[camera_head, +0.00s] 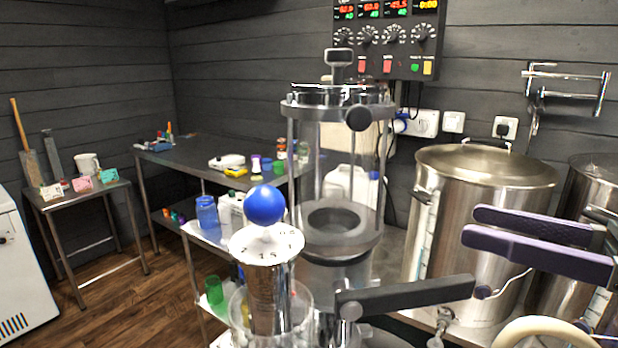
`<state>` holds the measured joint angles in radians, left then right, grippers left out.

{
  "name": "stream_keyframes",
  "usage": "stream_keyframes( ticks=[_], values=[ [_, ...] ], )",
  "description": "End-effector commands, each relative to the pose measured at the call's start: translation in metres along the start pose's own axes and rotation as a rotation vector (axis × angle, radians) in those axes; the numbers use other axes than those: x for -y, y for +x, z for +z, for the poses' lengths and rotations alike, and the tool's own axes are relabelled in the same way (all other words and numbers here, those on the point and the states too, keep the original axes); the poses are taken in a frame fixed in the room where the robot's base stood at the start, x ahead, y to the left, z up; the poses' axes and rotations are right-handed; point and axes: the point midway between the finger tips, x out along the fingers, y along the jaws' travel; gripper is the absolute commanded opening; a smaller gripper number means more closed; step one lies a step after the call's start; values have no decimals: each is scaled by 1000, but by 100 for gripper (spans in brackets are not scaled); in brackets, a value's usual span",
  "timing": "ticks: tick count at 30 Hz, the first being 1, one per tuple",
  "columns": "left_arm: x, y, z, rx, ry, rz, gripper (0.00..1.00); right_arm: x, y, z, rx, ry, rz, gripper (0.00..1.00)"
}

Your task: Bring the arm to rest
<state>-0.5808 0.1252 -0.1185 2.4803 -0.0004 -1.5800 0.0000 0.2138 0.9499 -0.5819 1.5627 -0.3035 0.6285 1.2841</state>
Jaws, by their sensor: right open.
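My right gripper (474,226) comes in from the right edge. Its two long purple fingers point left, one above the other, with a gap between them. It is open and nothing shows between the fingers. It appears in front of a large lidded steel kettle (440,215) and above and to the right of a black lever handle (405,297). It looks apart from the handle. My left gripper is not in view.
A glass cylinder apparatus (337,215) stands in the middle, with a steel vessel and blue ball (265,205) before it. A control panel (388,38) hangs behind. A steel workbench (190,158) and small side table (115,192) stand left, with open floor between.

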Motion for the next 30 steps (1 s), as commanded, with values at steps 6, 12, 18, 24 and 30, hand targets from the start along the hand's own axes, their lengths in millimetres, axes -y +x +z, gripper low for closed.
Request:
stream_keyframes(
  ticks=[6, 12, 18, 24, 30],
  values=[
    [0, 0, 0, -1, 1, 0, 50, -28, -9, 17, 86, -136, 295, 74],
    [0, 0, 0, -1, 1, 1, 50, -50, -60, 55, 402, -296, 647, 74],
    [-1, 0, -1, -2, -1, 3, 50, -37, -137, 90, 851, -403, 813, 74],
    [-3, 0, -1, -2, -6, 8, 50, -6, -199, 106, 1215, -450, 812, 74],
    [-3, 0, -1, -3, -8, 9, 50, 31, -249, 112, 1508, -452, 741, 74]
  ],
)
